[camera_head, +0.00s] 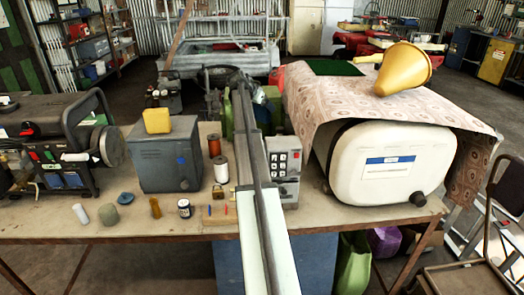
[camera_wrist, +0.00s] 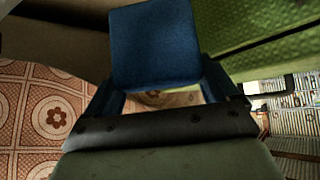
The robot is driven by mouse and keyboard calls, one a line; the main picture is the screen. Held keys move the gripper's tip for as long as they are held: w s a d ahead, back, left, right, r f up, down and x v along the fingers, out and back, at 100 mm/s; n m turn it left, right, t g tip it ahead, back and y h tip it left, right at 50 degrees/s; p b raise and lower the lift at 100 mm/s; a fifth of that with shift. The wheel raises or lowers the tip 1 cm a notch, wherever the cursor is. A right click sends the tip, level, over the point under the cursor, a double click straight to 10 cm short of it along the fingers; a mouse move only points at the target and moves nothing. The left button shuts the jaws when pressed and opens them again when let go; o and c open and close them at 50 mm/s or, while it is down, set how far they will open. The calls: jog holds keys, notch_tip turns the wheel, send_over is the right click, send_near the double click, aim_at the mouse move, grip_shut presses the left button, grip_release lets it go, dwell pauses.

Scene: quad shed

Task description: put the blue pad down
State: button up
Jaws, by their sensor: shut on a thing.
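The blue pad (camera_wrist: 155,45), a rounded square block, is held between the two fingers of my gripper (camera_wrist: 158,88) in the wrist view. The gripper is shut on it. In the wrist view a patterned cloth (camera_wrist: 45,115) lies to the left, and a green textured surface (camera_wrist: 255,35) is at upper right. In the head view my arm reaches over the workbench (camera_head: 335,215) to its far side, beside the cloth-covered white tank (camera_head: 390,165). The arm hides most of the gripper there, and I cannot make out the pad clearly.
The draped cloth (camera_head: 345,98) carries a yellow funnel (camera_head: 404,70) and a dark green mat (camera_head: 333,67). A keypad box (camera_head: 284,165) stands right of my arm. A grey box (camera_head: 165,155) with a yellow block (camera_head: 157,120), spools and small items stand to the left.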

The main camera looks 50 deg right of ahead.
notch_tip(320, 180, down, 15)
dwell(0.8)
jog(key=shift+f, duration=0.1)
jog(key=o, duration=0.8)
jog(key=shift+o, duration=0.2)
jog(key=shift+r, duration=0.2)
jog(key=v, duration=1.2)
jog(key=shift+f, duration=0.1)
